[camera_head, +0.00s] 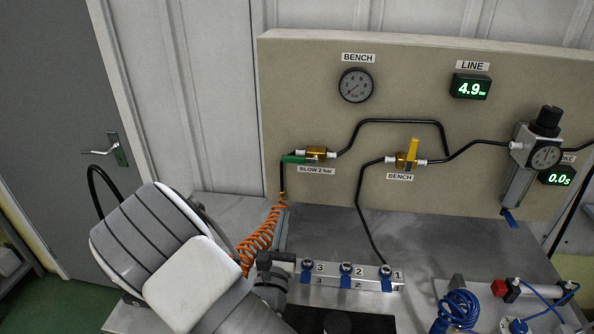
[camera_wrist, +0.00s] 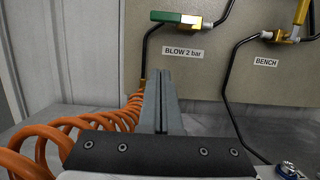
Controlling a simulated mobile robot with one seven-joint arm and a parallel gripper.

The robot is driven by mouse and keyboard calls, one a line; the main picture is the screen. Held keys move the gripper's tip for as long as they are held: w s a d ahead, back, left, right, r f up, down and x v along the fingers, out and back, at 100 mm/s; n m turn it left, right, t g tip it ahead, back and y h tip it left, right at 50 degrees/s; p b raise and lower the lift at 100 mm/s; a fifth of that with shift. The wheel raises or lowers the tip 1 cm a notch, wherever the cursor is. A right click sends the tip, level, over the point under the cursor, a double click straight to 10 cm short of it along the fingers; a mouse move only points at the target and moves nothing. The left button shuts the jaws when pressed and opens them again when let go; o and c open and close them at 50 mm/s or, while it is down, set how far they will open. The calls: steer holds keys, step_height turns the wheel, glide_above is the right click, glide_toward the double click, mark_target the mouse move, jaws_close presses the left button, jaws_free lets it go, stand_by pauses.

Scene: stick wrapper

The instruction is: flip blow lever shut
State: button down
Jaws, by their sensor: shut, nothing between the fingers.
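The blow valve (camera_head: 316,153) is a brass body on the board above the "BLOW 2 bar" label. Its green lever (camera_head: 297,159) lies about level and points left, in line with the short level pipe run. In the wrist view the green lever (camera_wrist: 170,17) is at the top, with the brass body at its right end. My gripper (camera_wrist: 164,74) shows there with its two grey fingers together and nothing between them. The fingertips are below and apart from the lever and label in the picture. In the head view my arm hides most of the gripper.
The bench valve (camera_head: 406,160) has an upright yellow lever to the right. A coiled orange hose (camera_head: 260,240) hangs below the blow valve, left of my fingers in the wrist view. A manifold (camera_head: 347,274) with blue levers lies on the bench. The line display (camera_head: 470,87) reads 4.9.

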mark_target(294, 160)
stand_by(0.3)
steer(key=w+d+r+p, duration=0.2)
steer(key=w+r, duration=0.4)
steer(key=w, duration=0.3)
steer(key=shift+w+r, duration=0.25)
steer(key=shift+a+m, duration=0.2)
steer(key=shift+m, duration=0.1)
steer(key=shift+d+r, duration=0.1)
